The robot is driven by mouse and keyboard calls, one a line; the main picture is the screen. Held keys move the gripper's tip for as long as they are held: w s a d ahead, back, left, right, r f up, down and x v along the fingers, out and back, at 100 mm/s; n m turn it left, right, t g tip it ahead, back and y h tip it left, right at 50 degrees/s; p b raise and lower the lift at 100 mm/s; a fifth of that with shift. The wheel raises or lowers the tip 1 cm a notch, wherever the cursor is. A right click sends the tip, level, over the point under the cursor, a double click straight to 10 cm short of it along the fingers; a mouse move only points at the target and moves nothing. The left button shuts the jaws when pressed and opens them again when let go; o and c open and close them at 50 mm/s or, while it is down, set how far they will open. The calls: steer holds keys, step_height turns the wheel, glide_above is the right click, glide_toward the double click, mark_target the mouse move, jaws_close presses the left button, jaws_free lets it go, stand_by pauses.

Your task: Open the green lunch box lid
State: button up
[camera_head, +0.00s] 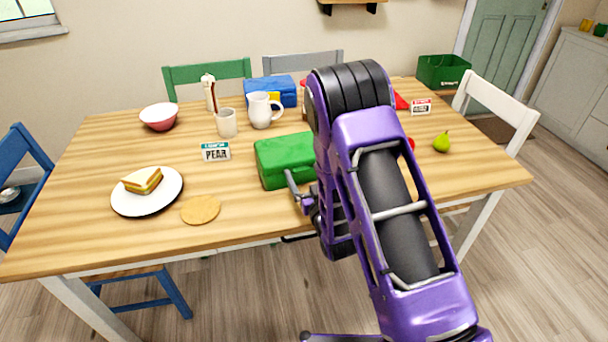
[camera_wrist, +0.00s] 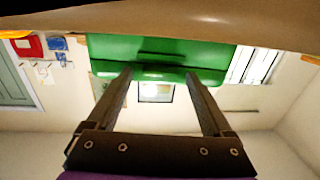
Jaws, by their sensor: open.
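The green lunch box (camera_head: 284,158) stands on the wooden table, left of my arm, and its lid looks closed. My arm hides its right end. In the wrist view, which looks upside down, the lunch box (camera_wrist: 160,48) hangs below the tabletop edge with a ridge across its face. My gripper (camera_wrist: 158,76) is open, and its two spread fingertips overlap the near rim of the box. I cannot tell whether they touch it. In the head view the gripper (camera_head: 298,190) shows only partly, at the front of the box.
A white jug (camera_head: 262,110), a cup (camera_head: 227,123) and a PEAR sign (camera_head: 216,151) stand behind and left. A sandwich plate (camera_head: 147,204) and a round coaster (camera_head: 201,210) lie at left front.

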jaws_close()
stand_by(0.5)
